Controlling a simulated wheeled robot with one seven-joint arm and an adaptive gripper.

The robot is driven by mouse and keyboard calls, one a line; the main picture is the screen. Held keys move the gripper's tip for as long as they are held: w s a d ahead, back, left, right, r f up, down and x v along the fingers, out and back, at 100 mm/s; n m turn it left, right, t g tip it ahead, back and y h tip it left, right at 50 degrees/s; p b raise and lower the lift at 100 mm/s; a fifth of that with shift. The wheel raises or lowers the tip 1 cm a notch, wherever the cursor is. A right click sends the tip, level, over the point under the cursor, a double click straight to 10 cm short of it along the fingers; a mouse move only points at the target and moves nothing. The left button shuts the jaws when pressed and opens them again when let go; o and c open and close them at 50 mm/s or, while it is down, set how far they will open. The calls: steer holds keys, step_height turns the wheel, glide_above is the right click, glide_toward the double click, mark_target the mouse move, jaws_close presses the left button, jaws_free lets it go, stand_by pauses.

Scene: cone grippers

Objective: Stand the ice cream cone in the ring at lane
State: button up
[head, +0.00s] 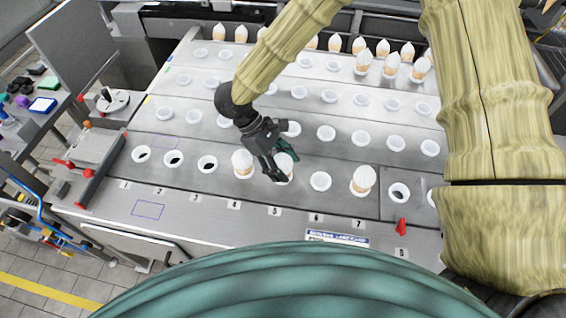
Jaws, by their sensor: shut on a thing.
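My gripper (283,169) is over the front row of the steel counter, its dark green fingers shut on an ice cream cone (285,159) with a white top. The cone is at the ring position behind label 5. The fingers hide most of its lower part, and I cannot tell whether it stands in a ring or hangs just above. Other cones stand in the front row at label 4 (242,160) and label 7 (363,178). Front-row rings without cones show at label 1 (141,154), label 2 (173,158), label 3 (207,164), label 6 (320,181) and label 8 (399,191).
Rows of white rings cover the counter (300,128) behind. Several cones (391,63) stand at its back right, with more along the back edge. A red piece (401,227) is near label 8.

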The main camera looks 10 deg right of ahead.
steer(key=o, duration=0.9)
steer(key=shift+c, duration=0.2)
steer(key=v, duration=1.2)
